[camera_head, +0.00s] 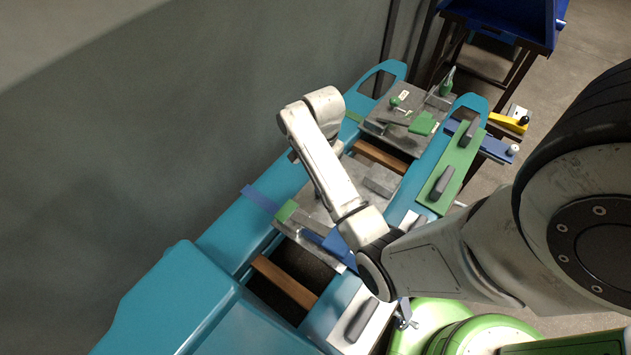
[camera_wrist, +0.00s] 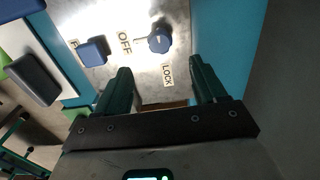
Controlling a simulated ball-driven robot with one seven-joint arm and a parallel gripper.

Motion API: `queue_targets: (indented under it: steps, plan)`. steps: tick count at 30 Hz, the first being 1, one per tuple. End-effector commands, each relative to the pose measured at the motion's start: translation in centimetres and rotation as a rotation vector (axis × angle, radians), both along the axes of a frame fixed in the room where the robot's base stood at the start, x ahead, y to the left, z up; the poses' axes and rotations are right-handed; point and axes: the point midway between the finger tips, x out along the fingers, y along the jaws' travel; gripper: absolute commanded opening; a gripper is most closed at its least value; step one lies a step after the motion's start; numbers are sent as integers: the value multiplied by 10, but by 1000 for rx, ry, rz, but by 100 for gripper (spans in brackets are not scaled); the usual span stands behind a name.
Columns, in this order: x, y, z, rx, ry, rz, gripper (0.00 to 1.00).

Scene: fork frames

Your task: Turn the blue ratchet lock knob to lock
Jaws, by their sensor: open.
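The blue ratchet lock knob (camera_wrist: 160,40) shows at the top of the wrist view, on a bright metal plate (camera_wrist: 183,20). An OFF label (camera_wrist: 125,43) lies left of the knob, and a LOCK label (camera_wrist: 167,75) lies below it. I cannot tell which label the knob points at. My gripper (camera_wrist: 160,66) is open and empty in the wrist view. Its two dark green fingers are apart, below the knob on either side of the LOCK label, and the knob is not between them. In the head view my arm hides the gripper, and I cannot make out the knob.
A second, squarish blue knob (camera_wrist: 93,51) stands left on the plate, near the left finger. In the head view, a teal machine (camera_head: 215,240) carries metal fixtures, with a green plate (camera_head: 458,158) and blue bar (camera_head: 497,147) at right.

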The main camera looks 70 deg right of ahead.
Motion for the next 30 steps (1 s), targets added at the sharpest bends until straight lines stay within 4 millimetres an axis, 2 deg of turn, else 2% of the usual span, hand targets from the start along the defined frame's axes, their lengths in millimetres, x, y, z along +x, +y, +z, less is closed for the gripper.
queue_targets:
  steps: [9, 15, 21, 29, 30]
  plan:
    - [-1, 1, -58, 3, 2, 3, 70]
    - [-1, 1, -84, 1, 2, 4, 70]
    - [0, 1, -95, 0, 0, 5, 70]
    - [0, 1, -95, 0, -1, 5, 70]
    - [0, 1, -95, 0, 0, 5, 66]
